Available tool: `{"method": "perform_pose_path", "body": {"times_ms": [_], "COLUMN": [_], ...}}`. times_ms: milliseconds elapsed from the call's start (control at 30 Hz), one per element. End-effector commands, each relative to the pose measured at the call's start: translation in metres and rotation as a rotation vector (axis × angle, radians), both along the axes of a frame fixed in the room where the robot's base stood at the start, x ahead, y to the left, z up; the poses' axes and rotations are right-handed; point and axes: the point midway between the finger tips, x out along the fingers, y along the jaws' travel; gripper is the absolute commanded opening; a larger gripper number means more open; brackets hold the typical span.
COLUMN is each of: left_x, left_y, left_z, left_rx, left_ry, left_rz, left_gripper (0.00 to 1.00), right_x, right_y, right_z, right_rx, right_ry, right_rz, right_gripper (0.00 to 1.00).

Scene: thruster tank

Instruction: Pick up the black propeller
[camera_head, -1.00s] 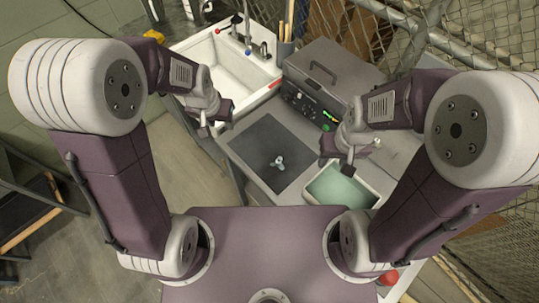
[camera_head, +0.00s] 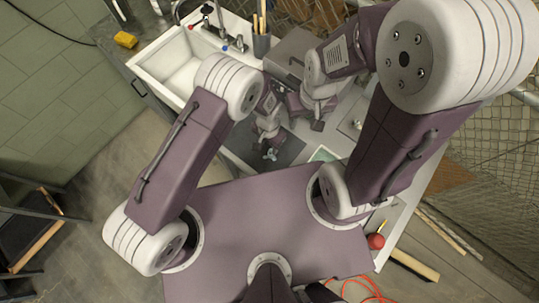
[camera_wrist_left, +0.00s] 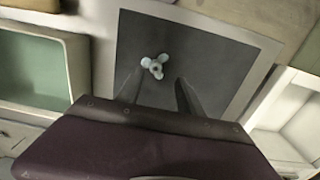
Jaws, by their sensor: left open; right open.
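A small pale blue-grey three-bladed propeller (camera_head: 270,154) lies on the dark square mat (camera_head: 285,150); it looks pale, not black. No black propeller shows. My left gripper (camera_head: 267,141) is open just above and behind the propeller in the head view. In the left wrist view the propeller (camera_wrist_left: 154,66) lies on the mat (camera_wrist_left: 220,60), a little beyond the spread fingers of my left gripper (camera_wrist_left: 158,90). They do not hold it.
A white sink (camera_head: 180,70) stands at the upper left, with a yellow sponge (camera_head: 125,40) beside it. A grey toolbox (camera_head: 290,50) is behind my grippers. A pale green tray (camera_head: 322,154) lies right of the mat. It also shows in the left wrist view (camera_wrist_left: 38,68).

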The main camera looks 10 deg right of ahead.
Motion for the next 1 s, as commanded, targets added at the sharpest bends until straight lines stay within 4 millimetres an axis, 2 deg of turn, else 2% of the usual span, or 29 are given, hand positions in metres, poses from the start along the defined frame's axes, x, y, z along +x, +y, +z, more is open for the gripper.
{"method": "perform_pose_path", "body": {"times_ms": [167,400,600,633,767,800,1000], "left_x": [-0.001,-0.005,-0.005,-0.005,-0.005,-0.005,-0.005], "left_y": [-0.001,-0.003,-0.003,-0.003,-0.003,-0.003,-0.003], "left_z": [-0.01,-0.053,-0.05,-0.05,-0.05,-0.05,-0.05], "left_rx": [-0.001,-0.002,-0.002,-0.002,-0.002,-0.002,-0.002], "left_ry": [-0.001,-0.001,-0.001,-0.001,-0.001,-0.001,-0.001], "left_rz": [0.0,0.001,0.001,0.001,0.001,0.001,0.001], "left_gripper": [0.44,0.44,0.44,0.41,0.05,0.0,0.0], "right_x": [0.0,0.0,0.0,0.0,0.0,0.0,0.0], "right_y": [0.0,0.0,0.0,0.0,0.0,0.0,0.0], "right_z": [-0.008,-0.037,-0.034,-0.034,-0.034,-0.034,-0.034], "right_rx": [0.0,0.0,0.0,0.0,0.0,0.0,0.0], "right_ry": [-0.001,-0.001,-0.001,-0.001,-0.001,-0.001,-0.001], "right_rz": [0.0,0.0,0.0,0.0,0.0,0.0,0.0], "right_gripper": [0.44,0.44,0.44,0.44,0.44,0.44,0.44]}}
